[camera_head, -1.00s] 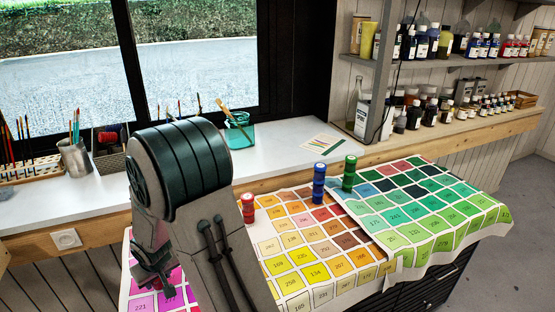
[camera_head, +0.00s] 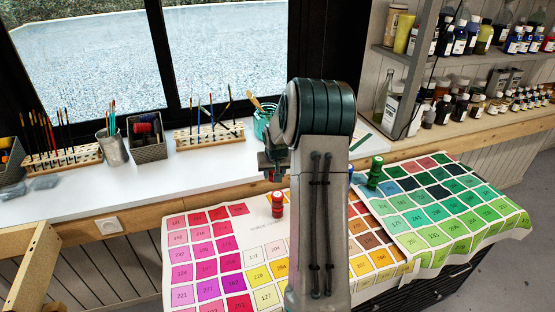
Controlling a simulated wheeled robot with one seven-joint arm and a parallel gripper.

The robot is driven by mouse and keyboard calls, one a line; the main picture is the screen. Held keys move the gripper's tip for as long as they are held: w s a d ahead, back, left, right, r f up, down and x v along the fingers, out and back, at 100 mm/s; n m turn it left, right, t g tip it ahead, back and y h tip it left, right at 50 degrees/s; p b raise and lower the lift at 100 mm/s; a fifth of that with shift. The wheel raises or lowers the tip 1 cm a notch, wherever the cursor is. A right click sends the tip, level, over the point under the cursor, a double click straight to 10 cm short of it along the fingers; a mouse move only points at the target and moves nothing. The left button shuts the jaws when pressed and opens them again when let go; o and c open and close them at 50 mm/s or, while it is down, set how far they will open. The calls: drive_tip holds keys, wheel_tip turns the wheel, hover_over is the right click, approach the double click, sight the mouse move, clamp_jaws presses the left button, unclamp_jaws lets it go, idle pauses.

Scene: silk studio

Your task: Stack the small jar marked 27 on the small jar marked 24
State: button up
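Small jars stand on the colour chart cloth (camera_head: 252,228). A red jar or short red stack (camera_head: 277,206) stands left of my arm. A green one (camera_head: 375,172) stands right of my arm, on the edge of the green chart. A sliver of a blue one (camera_head: 350,172) shows beside my arm, which hides most of it. I cannot read any jar's number, so I cannot tell which are 27 and 24. My gripper (camera_head: 272,166) is seen small and dark, above and behind the red jar in the picture. Its fingers are unclear.
A white counter (camera_head: 60,205) runs under the window with brush holders, a metal cup (camera_head: 113,147) and a basket (camera_head: 147,140). Shelves of paint bottles (camera_head: 470,60) stand at the right. A wooden frame (camera_head: 35,265) is at lower left. The chart's left part is clear.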

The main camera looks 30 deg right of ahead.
sight(277, 192)
drive_tip(key=shift+d+r, duration=0.25)
drive_tip(key=shift+d, duration=0.35)
drive_tip(key=shift+f+b, duration=1.85)
drive_tip(key=shift+f, duration=1.45)
drive_tip(key=shift+f+b, duration=0.5)
drive_tip(key=shift+f, duration=0.15)
drive_tip(key=o, duration=1.1)
drive_tip(key=shift+r, duration=0.1)
drive_tip(key=b+v, duration=0.2)
drive_tip(key=v, duration=1.2)
drive_tip(key=s+a+r+n, duration=0.1)
drive_tip(key=s+a+r, duration=0.1)
drive_tip(key=s+a, duration=0.45)
drive_tip(key=s+a+r+n, duration=0.1)
drive_tip(key=s+a+r, duration=0.2)
drive_tip(key=a, duration=0.6)
drive_tip(key=s+a+n, duration=0.1)
drive_tip(key=s+a, duration=0.2)
drive_tip(key=s, duration=0.2)
drive_tip(key=s+a+f+n+y, duration=0.1)
drive_tip(key=s+a, duration=0.3)
drive_tip(key=s, duration=0.1)
drive_tip(key=s+a+n+g+y, duration=0.1)
drive_tip(key=s+a, duration=0.3)
drive_tip(key=s, duration=0.1)
drive_tip(key=shift+s+f, duration=0.4)
